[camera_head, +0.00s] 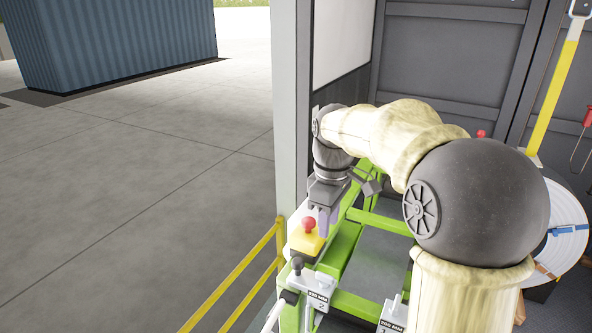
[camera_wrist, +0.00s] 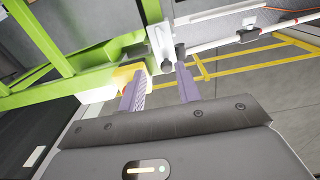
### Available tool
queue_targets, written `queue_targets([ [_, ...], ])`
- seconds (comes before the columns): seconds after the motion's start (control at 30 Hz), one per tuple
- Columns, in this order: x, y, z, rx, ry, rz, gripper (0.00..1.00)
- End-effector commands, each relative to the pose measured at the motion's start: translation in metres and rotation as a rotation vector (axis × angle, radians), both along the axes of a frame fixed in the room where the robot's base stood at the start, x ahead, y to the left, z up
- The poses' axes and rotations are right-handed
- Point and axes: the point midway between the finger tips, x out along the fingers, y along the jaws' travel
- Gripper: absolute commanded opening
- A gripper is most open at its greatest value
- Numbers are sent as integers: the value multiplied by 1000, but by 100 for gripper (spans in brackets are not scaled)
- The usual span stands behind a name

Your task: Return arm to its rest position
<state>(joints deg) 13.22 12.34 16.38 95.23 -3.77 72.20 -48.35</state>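My arm is bent and reaches away from the camera over a green frame, with its wrist pointing down. My gripper (camera_head: 326,218) hangs close beside a red push button (camera_head: 308,224) on a yellow box (camera_head: 305,241). I cannot tell whether it touches them. In the wrist view, the two purple fingers of my gripper (camera_wrist: 160,70) stand apart with nothing held between them. The yellow box (camera_wrist: 128,73) shows partly behind the left finger there; its red button is not visible in that view.
The green frame (camera_head: 340,245) lies under my arm. A small lever with a label plate (camera_head: 316,290) is in front of the box. Yellow railing (camera_head: 236,273) runs at left. A grey post (camera_head: 292,110) and dark wall panels (camera_head: 450,55) stand close behind. Open concrete lies left.

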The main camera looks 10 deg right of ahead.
Motion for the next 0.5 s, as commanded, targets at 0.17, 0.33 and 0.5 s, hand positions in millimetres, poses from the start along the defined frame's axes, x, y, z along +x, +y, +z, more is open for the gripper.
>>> queue_targets([
  [0.17,-20,4,-39,1,-35,-165,34],
  [0.33,-49,4,-82,17,-87,-383,34],
  [0.5,-86,3,-120,48,-137,-602,34],
])
